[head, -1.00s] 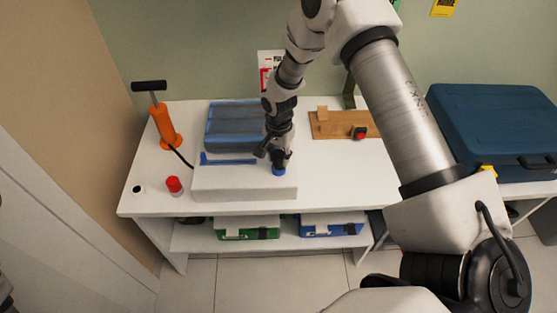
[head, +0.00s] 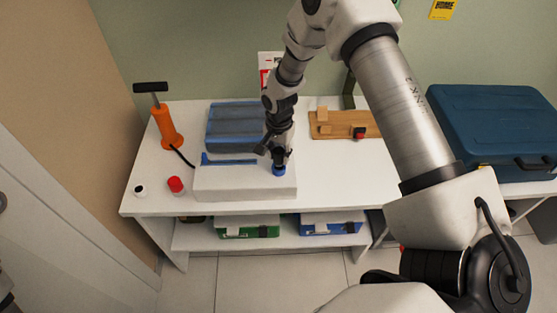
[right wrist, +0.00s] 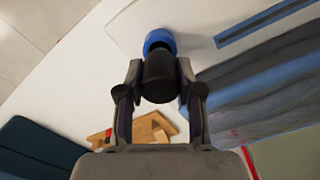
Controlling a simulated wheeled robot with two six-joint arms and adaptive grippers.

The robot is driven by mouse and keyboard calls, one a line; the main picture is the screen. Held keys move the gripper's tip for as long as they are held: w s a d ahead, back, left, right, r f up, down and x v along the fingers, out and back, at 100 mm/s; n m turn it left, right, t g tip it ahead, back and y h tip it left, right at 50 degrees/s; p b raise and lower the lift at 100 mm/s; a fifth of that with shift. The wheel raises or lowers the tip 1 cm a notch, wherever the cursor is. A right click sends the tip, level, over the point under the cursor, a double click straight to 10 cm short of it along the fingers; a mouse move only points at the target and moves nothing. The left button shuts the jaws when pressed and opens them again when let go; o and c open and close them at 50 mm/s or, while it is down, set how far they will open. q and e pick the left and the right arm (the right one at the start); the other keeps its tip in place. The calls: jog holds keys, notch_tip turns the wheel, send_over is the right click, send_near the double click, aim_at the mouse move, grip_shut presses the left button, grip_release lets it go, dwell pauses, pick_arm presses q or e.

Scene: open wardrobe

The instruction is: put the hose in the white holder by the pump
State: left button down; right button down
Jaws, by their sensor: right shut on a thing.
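The orange pump (head: 166,130) with a black T-handle stands at the table's left. Its black hose (head: 181,156) runs from its foot to the white block's left edge, where I lose sight of it. A small white cup with a dark opening, seemingly the holder (head: 140,191), stands in front of the pump. My right gripper (head: 277,155) is over the white block (head: 235,184), shut on a black cylindrical piece (right wrist: 160,77) that looks like the hose end. A blue ring (right wrist: 160,41) lies at its tip, also visible in the head view (head: 279,170). My left gripper is out of view.
A red cap (head: 176,185) stands between the holder and the white block. A grey-blue folded item (head: 232,121) lies behind the block. A wooden board (head: 340,126) and a blue case (head: 487,125) are to the right. Green (head: 247,226) and blue (head: 331,223) boxes sit below.

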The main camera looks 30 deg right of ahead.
aim_at(279, 151)
jog(key=shift+r+p, duration=1.55)
jog(key=shift+r, duration=0.35)
